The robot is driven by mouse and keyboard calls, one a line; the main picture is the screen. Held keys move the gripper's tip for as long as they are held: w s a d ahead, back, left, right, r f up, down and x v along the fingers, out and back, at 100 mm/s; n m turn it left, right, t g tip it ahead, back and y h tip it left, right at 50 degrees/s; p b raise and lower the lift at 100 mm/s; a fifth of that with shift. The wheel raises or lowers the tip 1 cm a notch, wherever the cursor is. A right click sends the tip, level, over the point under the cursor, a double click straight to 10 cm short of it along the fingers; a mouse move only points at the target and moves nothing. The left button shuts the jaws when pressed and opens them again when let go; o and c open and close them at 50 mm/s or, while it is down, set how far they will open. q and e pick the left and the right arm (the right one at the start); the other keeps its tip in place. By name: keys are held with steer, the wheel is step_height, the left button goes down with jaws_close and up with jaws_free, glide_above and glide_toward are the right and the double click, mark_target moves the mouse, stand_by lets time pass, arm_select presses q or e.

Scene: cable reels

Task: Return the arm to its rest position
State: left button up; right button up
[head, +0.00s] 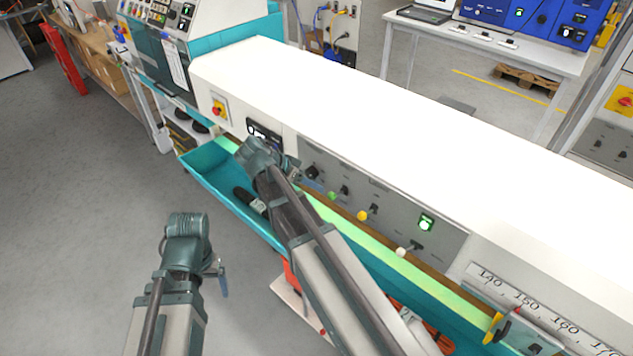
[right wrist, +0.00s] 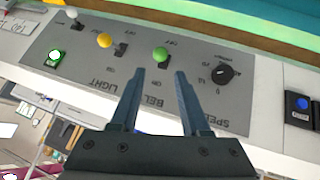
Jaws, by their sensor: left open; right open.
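My right arm reaches across the teal tray to the white machine's grey control panel (head: 375,200). My right gripper (right wrist: 159,76) is open and empty in the right wrist view, its fingertips over the panel just beside the green knob (right wrist: 160,55); I cannot tell whether they touch the panel. In the head view the right gripper (head: 291,168) is partly hidden by its wrist. My left gripper (head: 219,276) is open over the grey floor, left of the machine, away from any object.
The panel also carries a yellow knob (right wrist: 104,40), a white knob (right wrist: 72,12), a lit green switch (right wrist: 55,56) and a black speed dial (right wrist: 222,73). The teal tray (head: 205,172) runs along the machine's front. Open floor (head: 80,220) lies to the left.

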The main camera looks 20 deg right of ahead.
stand_by(0.5)
steer(key=s+a+f+n+y+b, duration=0.3)
steer(key=s+a+f+n, duration=0.3)
steer(key=a, duration=0.5)
steer(key=s+a+f+n+y+b, duration=0.4)
steer(key=s+a+f+n, duration=0.2)
steer(key=s+a+n, duration=0.4)
steer(key=shift+a+f+n, duration=0.15)
steer(key=shift+a+n, duration=0.4)
steer(key=shift+n, duration=0.15)
steer(key=shift+s, duration=0.1)
